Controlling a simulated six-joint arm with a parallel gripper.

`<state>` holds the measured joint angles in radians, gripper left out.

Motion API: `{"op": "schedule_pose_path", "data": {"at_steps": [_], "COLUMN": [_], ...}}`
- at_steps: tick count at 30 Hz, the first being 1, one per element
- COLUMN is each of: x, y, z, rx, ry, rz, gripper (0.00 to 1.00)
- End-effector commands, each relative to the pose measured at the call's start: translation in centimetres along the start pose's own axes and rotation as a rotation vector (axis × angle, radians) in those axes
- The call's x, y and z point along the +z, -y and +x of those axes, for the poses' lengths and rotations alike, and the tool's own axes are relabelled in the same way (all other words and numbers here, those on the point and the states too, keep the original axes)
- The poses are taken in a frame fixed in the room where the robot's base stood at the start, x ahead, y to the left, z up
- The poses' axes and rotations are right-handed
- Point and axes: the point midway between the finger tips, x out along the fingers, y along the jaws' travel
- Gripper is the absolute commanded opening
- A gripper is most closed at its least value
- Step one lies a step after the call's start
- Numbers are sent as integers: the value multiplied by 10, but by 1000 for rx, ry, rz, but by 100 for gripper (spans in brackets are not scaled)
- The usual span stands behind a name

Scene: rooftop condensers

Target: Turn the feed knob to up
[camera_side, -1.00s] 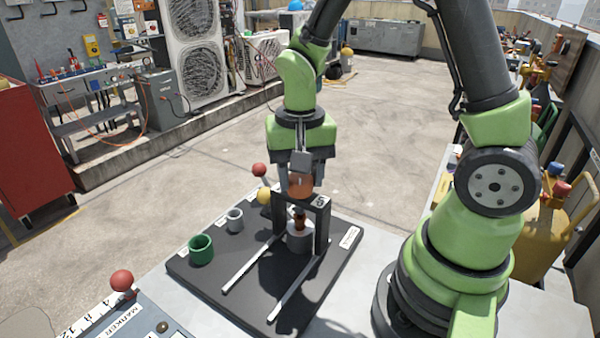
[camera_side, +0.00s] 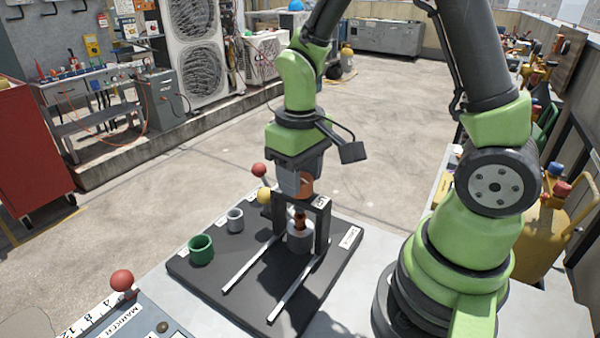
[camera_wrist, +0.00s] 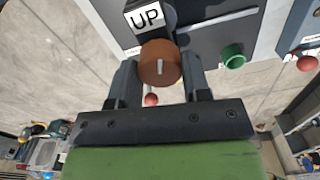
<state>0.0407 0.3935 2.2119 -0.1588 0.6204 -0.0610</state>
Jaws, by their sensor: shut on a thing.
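The feed knob, taken to be the round orange-brown knob (camera_side: 306,184), sits at the top of a dark upright frame (camera_side: 322,228). In the wrist view the knob (camera_wrist: 160,52) lies between my two fingers, with a short pale mark on its face. A white UP label (camera_wrist: 148,17) is beside the knob, at the top of that view. The mark runs roughly along the line between label and gripper; I cannot tell which end is its pointer. My gripper (camera_side: 301,184) is shut on the knob, and it also shows in the wrist view (camera_wrist: 159,75).
A black board (camera_side: 225,278) carries the frame, two pale rails (camera_side: 252,264), a green cup (camera_side: 201,250) and a grey cup (camera_side: 235,220). Red (camera_side: 259,169) and yellow (camera_side: 265,196) balls are close behind the gripper. A panel with a red-knobbed lever (camera_side: 122,280) stands at front left.

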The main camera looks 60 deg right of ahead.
Motion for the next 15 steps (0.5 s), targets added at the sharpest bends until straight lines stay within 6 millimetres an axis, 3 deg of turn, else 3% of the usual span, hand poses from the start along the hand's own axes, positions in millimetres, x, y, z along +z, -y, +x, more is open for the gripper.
{"op": "schedule_pose_path", "data": {"at_steps": [15], "x": [1], "y": [0], "z": [0], "rx": [0], "ry": [5], "rz": [-306], "gripper": [20]}}
